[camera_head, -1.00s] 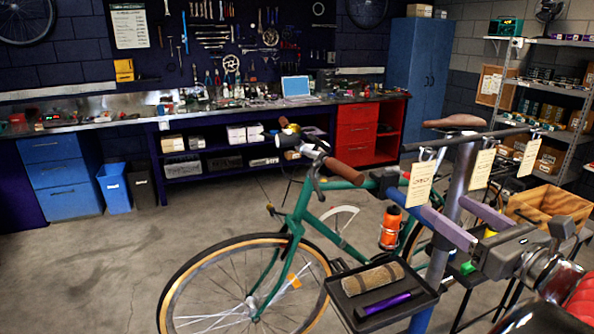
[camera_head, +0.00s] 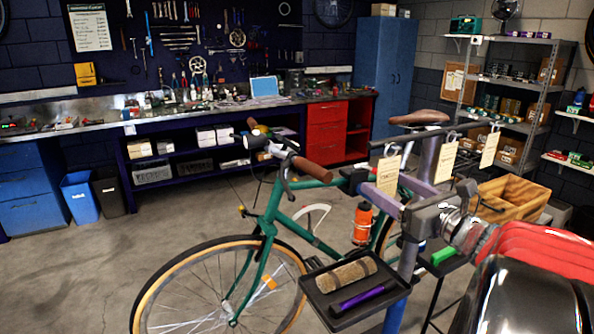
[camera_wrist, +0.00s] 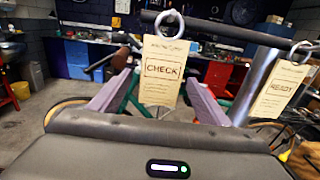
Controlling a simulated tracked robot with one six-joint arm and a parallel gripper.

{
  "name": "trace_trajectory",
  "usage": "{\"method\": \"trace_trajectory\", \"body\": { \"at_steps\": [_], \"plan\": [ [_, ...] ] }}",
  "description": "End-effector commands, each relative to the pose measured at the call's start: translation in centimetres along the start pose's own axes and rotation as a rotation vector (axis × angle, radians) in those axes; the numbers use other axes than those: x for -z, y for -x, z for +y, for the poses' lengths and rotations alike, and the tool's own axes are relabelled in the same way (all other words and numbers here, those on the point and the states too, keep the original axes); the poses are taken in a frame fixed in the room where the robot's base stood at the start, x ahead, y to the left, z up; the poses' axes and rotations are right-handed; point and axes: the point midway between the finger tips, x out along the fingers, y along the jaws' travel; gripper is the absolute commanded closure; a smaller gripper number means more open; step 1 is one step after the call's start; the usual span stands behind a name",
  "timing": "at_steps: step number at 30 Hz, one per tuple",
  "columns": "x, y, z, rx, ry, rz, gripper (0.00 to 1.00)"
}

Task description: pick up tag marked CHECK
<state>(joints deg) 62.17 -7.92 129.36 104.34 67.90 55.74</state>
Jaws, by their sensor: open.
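The cream tag marked CHECK (camera_wrist: 162,72) hangs upright by a metal ring from a dark rail, central in the wrist view. It appears to be the leftmost hanging tag (camera_head: 388,174) in the head view, where its print is too small to read. My gripper (camera_wrist: 158,78) is open, with one purple jaw to either side of the tag in the wrist view. Nothing is visibly gripped. The jaws also show around the leftmost tag in the head view (camera_head: 396,194).
A tag marked READY (camera_wrist: 280,90) hangs to the right of CHECK. Another tag (camera_head: 489,150) hangs at the far right of the dark rail (camera_head: 425,135). A grey stand post, a green bicycle (camera_head: 275,215) and a black tray (camera_head: 330,313) are close by.

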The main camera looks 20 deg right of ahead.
Motion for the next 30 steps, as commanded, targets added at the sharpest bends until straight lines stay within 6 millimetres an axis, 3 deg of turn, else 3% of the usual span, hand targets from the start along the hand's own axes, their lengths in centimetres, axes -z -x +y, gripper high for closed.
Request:
{"method": "trace_trajectory", "body": {
  "at_steps": [14,24,30],
  "plan": [
    [-0.1,-0.6,-0.1,0.000,0.000,-0.001,0.30],
    [-0.6,-4.3,-0.1,-0.001,-0.001,0.000,0.30],
    [-0.6,-5.4,-0.1,0.002,0.000,-0.001,0.30]
  ]
}}
